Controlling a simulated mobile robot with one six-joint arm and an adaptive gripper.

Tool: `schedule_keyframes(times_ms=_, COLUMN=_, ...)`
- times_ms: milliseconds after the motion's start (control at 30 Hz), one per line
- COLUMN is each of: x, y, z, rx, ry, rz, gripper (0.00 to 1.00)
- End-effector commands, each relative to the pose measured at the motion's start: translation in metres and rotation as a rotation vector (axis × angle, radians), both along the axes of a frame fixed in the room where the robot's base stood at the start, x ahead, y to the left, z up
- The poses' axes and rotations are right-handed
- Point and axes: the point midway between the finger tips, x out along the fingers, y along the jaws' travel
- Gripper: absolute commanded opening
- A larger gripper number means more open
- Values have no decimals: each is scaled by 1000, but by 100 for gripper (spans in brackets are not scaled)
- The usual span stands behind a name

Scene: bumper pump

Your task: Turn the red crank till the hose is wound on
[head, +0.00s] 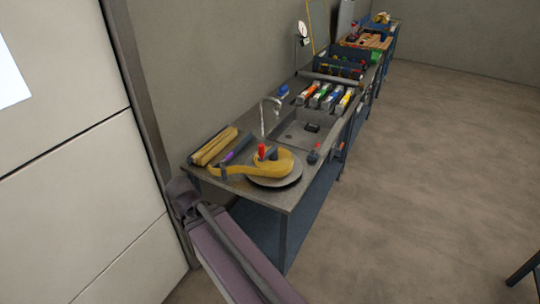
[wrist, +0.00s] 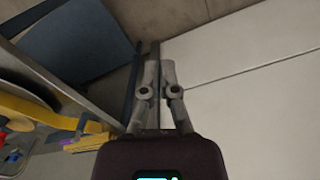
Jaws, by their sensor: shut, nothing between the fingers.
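The red crank (head: 262,150) stands upright on the hose reel at the near end of the workbench in the head view. The yellow hose (head: 232,169) curves around it, over a round grey plate (head: 287,179), and trails off to the left. Part of the hose (wrist: 38,110) also shows at the left of the wrist view. My gripper (wrist: 160,70) is shut and empty, pointing towards the floor and the pale wall panels, apart from the crank and hose. In the head view my arm is beside the bench's near left corner, and the fingers cannot be made out.
The bench (head: 206,177) runs along the wall, with a sink (head: 293,135) in it. Wooden-looking yellow bars (head: 213,147) lie left of the reel. Several coloured packs stand behind the sink.

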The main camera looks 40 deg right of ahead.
Motion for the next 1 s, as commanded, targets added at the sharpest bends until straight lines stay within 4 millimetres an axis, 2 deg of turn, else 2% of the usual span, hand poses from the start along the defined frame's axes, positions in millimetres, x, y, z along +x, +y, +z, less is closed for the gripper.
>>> schedule_keyframes(times_ms=333, x=4, y=-5, z=0, rx=11, ry=-2, rz=-35, gripper=0)
schedule_keyframes(times_ms=533, x=20, y=-19, z=0, rx=55, ry=-9, rz=-179, gripper=0)
schedule_keyframes(times_ms=767, x=48, y=-64, z=2, rx=152, ry=-16, rz=-497, gripper=0)
schedule_keyframes(times_ms=1000, x=75, y=-126, z=7, rx=276, ry=-12, rz=-883, gripper=0)
